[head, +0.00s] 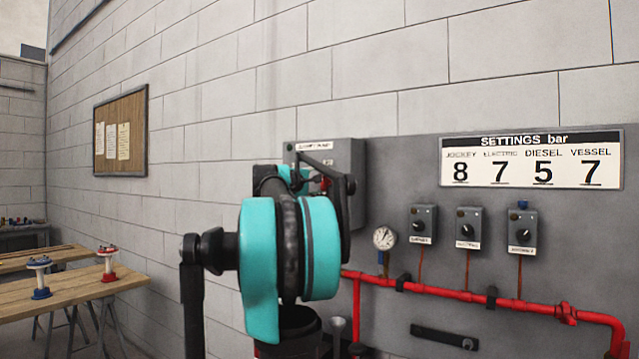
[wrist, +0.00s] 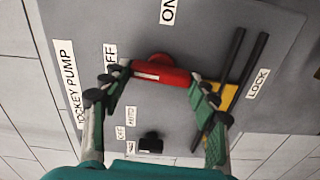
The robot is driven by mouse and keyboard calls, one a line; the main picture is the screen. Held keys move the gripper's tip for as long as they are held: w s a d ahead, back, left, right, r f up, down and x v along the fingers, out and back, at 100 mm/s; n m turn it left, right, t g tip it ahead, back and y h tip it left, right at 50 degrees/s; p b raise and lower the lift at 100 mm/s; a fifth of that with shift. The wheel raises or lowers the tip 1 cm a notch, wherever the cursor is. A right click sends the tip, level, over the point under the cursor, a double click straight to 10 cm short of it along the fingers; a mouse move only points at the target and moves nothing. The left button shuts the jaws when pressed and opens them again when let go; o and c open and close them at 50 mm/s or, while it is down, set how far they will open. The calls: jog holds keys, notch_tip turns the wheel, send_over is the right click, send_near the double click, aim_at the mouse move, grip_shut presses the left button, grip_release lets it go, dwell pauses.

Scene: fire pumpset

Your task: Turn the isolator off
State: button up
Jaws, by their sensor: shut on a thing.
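The isolator is a red rotary handle (wrist: 160,74) on the front of a grey box (wrist: 180,30), labelled JOCKEY PUMP in the wrist view. My gripper (wrist: 158,82) is shut on the handle, with one green-padded finger at each end. The handle lies across the wrist picture, its left end towards the partly covered OFF label (wrist: 110,56). The ON label (wrist: 168,10) is above it, clear of the handle. In the head view my gripper (head: 325,183) is at the front of the grey box (head: 352,160), and my arm hides much of the handle.
A small black selector switch (wrist: 151,143) is below the handle in the wrist view. Black bars (wrist: 245,65), a yellow part (wrist: 222,94) and a LOCK label (wrist: 258,83) are to its right. A pressure gauge (head: 384,238) and red pipe (head: 450,292) are near my arm.

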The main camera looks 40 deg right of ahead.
jog(key=shift+w+a+n, duration=0.1)
jog(key=shift+w+n, duration=0.05)
jog(key=shift+n, duration=0.55)
jog(key=o, duration=1.2)
jog(key=shift+c, duration=0.2)
jog(key=v, duration=1.2)
